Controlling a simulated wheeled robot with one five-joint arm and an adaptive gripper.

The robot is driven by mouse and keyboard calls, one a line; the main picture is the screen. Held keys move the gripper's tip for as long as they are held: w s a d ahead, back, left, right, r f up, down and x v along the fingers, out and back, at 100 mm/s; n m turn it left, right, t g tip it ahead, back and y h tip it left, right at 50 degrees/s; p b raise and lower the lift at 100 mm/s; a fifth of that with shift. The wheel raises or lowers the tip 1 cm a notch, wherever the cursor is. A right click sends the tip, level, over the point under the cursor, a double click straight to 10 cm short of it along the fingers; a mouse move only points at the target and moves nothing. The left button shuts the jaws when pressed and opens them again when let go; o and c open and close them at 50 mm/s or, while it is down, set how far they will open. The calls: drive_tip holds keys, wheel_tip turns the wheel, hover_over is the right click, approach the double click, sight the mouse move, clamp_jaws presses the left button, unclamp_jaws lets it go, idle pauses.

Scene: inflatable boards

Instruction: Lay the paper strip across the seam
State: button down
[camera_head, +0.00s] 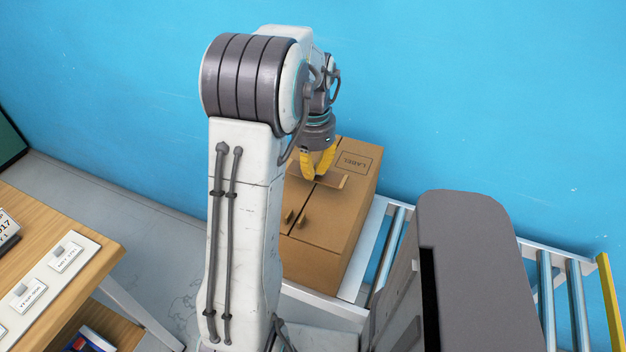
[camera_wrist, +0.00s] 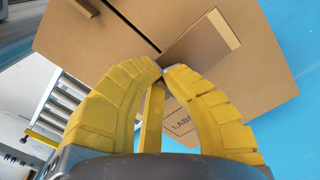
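The paper strip is a flat brown piece at my fingertips, seen in the head view (camera_head: 331,181) and in the wrist view (camera_wrist: 205,45). My gripper (camera_head: 318,172) points down over the cardboard box (camera_head: 345,215). Its yellow fingertips (camera_wrist: 161,70) come together at the strip's near edge and appear shut on it. The seam (camera_wrist: 128,24) is a dark line along the box top that runs up to the strip. The strip lies over the line of the seam; I cannot tell whether it touches the box. The fingers hide part of the strip.
The box has a printed label panel (camera_head: 355,162) and small brown tabs (camera_head: 302,221) on top. It stands at a roller conveyor (camera_head: 545,285) beside a blue wall. A wooden table (camera_head: 95,265) with small cards is at left.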

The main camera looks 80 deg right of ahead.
sight(313, 183)
drive_tip(key=shift+a+f+p, duration=0.1)
drive_tip(key=shift+f+p, duration=0.45)
drive_tip(key=shift+p, duration=0.05)
drive_tip(key=shift+f, duration=1.45)
drive_tip(key=shift+f, duration=0.1)
drive_tip(key=shift+f, duration=0.1)
drive_tip(key=c, duration=1.4)
unclamp_jaws()
drive_tip(key=r, duration=1)
drive_tip(key=shift+d+r, duration=0.25)
drive_tip(key=shift+r, duration=1)
